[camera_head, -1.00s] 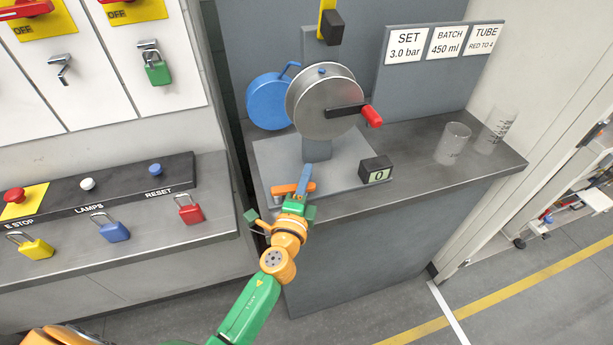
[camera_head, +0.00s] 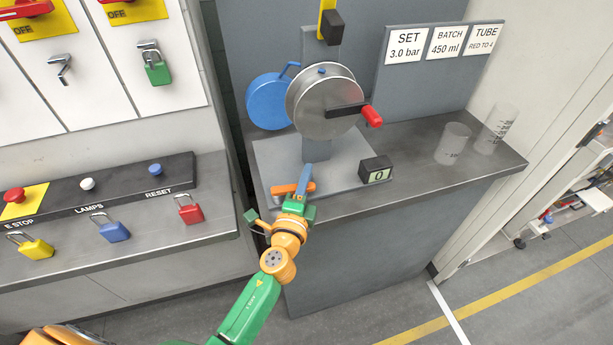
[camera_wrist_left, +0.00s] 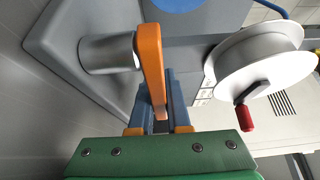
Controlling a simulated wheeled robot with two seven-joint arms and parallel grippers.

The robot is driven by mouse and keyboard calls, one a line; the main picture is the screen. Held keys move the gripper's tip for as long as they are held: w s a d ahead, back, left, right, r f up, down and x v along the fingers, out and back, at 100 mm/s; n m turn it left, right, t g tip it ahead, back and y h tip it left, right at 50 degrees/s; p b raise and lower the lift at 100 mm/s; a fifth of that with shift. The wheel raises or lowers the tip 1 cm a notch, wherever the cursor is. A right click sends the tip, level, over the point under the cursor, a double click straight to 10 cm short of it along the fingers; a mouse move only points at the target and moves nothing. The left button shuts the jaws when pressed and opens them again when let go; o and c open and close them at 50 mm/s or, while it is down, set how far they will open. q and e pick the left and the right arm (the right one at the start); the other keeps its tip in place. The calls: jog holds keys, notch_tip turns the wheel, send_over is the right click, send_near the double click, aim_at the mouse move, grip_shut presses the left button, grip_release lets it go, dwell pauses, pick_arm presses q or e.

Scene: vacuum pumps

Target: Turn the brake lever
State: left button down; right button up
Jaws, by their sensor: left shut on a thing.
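The brake lever is an orange bar (camera_wrist_left: 152,68) on a short grey cylinder post (camera_wrist_left: 107,54) in the left wrist view. In the head view the orange lever (camera_head: 283,190) lies low at the front left of the grey base plate, partly hidden by my gripper. My left gripper (camera_head: 304,181) reaches it from the front. Its blue-grey fingers (camera_wrist_left: 160,100) are shut on the free end of the lever, one on each side. My right gripper is not in view.
Behind the lever stand a metal drum (camera_head: 322,104) with a red-handled crank (camera_head: 372,116) and a blue disc (camera_head: 268,101). A small counter (camera_head: 376,170) reading 0 sits to the right. Clear beakers (camera_head: 453,144) stand farther right. A padlock bench (camera_head: 150,238) is at left.

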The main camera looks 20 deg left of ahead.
aim_at(308, 191)
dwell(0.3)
pick_arm(q)
jog(key=shift+s+d+r+m+h+p, duration=0.1)
jog(key=shift+s+d+m+h+p, duration=0.2)
jog(key=shift+m+h, duration=0.55)
jog(key=shift+s+d+m+h+p, duration=0.25)
jog(key=shift+m+h, duration=0.2)
jog(key=shift+h, duration=0.7)
jog(key=m+h, duration=0.1)
jog(key=s+m+g+h, duration=0.1)
jog(key=h, duration=0.1)
jog(key=shift+s+d+h, duration=0.2)
jog(key=shift+d+h, duration=0.1)
jog(key=shift+d, duration=0.05)
jog(key=shift+s+d+f+m+g+h+b, duration=0.15)
jog(key=shift+s+m+g+h, duration=0.35)
jog(key=shift+m+h, duration=0.35)
jog(key=shift+s+d+m+g+h+b, duration=0.15)
jog(key=shift+s+m+g+h, duration=0.25)
jog(key=shift+m+g+h, duration=0.4)
jog(key=shift+s+d+f+m+g+h+b, duration=0.15)
jog(key=shift+s+m+g+h, duration=0.35)
jog(key=shift+h, duration=0.55)
jog(key=shift+a+r, duration=0.1)
jog(key=shift+r, duration=0.05)
jog(key=c, duration=0.9)
grip_release()
